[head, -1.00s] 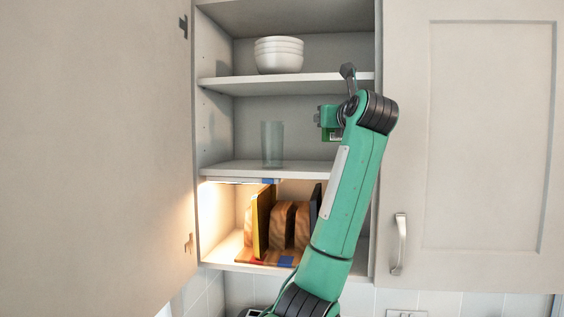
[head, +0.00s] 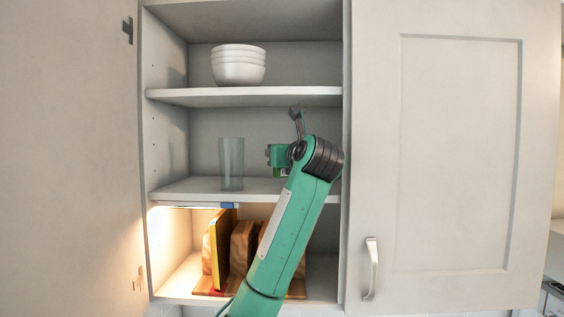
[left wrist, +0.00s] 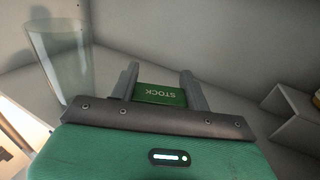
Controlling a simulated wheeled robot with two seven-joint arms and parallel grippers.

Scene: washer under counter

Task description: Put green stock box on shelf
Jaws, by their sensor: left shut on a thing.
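The green stock box (left wrist: 160,93), with a white "STOCK" label, is between the fingers of my left gripper (left wrist: 159,74) in the left wrist view. In the head view my left gripper (head: 279,155) is inside the open cupboard, just above the middle shelf (head: 205,190), with the box (head: 281,172) showing as a small dark green patch under it. It is right of the clear glass (head: 231,164). I cannot tell whether the box touches the shelf. My right gripper is out of view.
The glass also shows at upper left in the left wrist view (left wrist: 60,55). White bowls (head: 238,65) are stacked on the shelf above. Wooden boards (head: 220,245) stand in the lit compartment below. An open door (head: 70,160) is left, a closed door (head: 460,160) right.

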